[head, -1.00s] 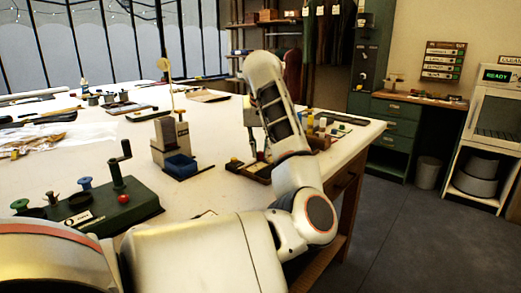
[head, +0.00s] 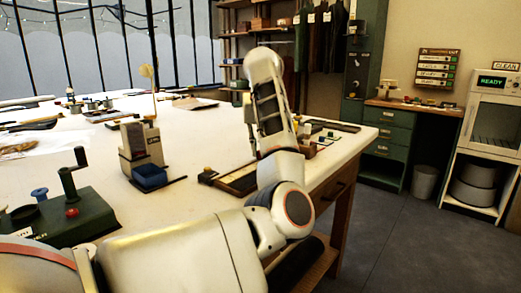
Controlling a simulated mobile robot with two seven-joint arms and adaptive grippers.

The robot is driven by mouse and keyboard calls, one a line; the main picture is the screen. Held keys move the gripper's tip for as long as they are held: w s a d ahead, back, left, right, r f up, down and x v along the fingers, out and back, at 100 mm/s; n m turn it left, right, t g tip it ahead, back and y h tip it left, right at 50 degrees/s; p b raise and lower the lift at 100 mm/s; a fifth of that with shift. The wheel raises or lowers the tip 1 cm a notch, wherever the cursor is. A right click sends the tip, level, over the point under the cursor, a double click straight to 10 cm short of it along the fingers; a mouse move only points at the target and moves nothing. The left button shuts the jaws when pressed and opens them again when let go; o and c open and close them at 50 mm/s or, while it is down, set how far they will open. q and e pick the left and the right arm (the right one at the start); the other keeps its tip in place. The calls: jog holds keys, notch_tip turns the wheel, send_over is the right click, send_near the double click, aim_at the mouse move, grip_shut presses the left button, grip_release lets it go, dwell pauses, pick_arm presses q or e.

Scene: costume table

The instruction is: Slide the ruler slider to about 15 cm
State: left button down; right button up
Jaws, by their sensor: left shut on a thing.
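A long, low dark board with a pale strip, which looks like the ruler (head: 236,182), lies near the table's right edge. My left gripper (head: 253,143) is mostly hidden behind that forearm, low over the ruler's far side. It is shut on what seems to be the ruler slider, which the arm hides. The scale marks are too small to read. My right gripper is out of view.
A grey block device with a blue tray (head: 149,176) stands left of the ruler. A green crank box (head: 67,216) is at the near left. Small items stand right of my forearm near the table edge (head: 362,143). The white tabletop between is clear.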

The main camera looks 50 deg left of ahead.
pick_arm(q)
jog(key=c, duration=2)
grip_release()
jog(key=shift+o, duration=0.2)
jog(key=v, duration=1.2)
